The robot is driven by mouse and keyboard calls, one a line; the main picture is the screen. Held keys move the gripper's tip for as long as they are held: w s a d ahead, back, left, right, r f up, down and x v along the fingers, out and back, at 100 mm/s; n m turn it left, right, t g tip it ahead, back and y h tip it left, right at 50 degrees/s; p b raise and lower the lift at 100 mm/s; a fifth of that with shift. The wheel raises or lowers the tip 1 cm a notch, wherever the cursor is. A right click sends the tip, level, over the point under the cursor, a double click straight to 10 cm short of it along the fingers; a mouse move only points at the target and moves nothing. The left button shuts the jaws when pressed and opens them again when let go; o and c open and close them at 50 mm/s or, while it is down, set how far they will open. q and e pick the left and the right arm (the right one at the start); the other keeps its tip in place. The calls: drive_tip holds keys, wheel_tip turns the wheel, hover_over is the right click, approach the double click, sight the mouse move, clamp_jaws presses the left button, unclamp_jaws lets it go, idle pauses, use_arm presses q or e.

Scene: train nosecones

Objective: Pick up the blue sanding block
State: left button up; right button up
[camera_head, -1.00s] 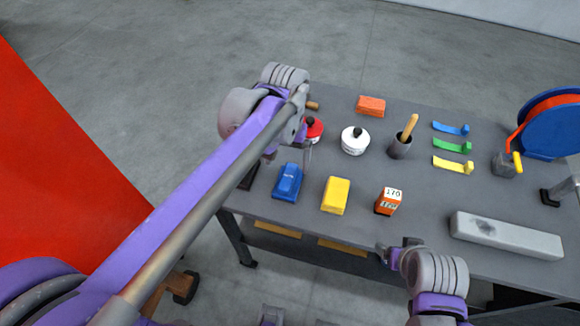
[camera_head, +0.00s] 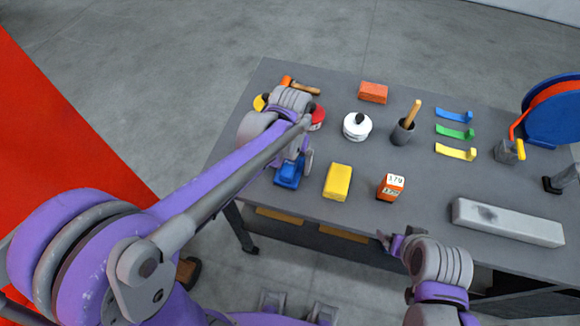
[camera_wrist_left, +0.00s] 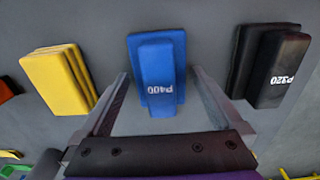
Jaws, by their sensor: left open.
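The blue sanding block (camera_head: 288,177) lies on the grey table near its front left edge. In the left wrist view the blue block (camera_wrist_left: 157,60), marked P400, sits centred between the fingers. My left gripper (camera_head: 297,160) is above the block, open and empty. In the left wrist view its two fingers (camera_wrist_left: 162,78) stand either side of the block, apart from it; I cannot tell the remaining height. The arm hides part of the block in the head view. My right gripper (camera_head: 387,240) is low by the table's front edge, its opening unclear.
A yellow block (camera_head: 338,182) and an orange box (camera_head: 390,187) stand to the right. In the wrist view a black P320 block (camera_wrist_left: 270,65) flanks the blue one. A white lidded pot (camera_head: 356,126) and a grey bar (camera_head: 507,222) are on the table.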

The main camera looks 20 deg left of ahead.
sight(290, 163)
use_arm(q)
drive_tip(key=shift+f, duration=0.25)
drive_tip(key=c, duration=1.3)
drive_tip(key=shift+r, duration=0.1)
wheel_tip(290, 163, up, 10)
drive_tip(key=shift+f+p, duration=0.1)
drive_tip(key=shift+p, duration=0.2)
drive_tip(key=o, duration=1)
drive_tip(key=shift+c, duration=0.2)
drive_tip(key=c, duration=0.7)
drive_tip(key=shift+s, duration=0.1)
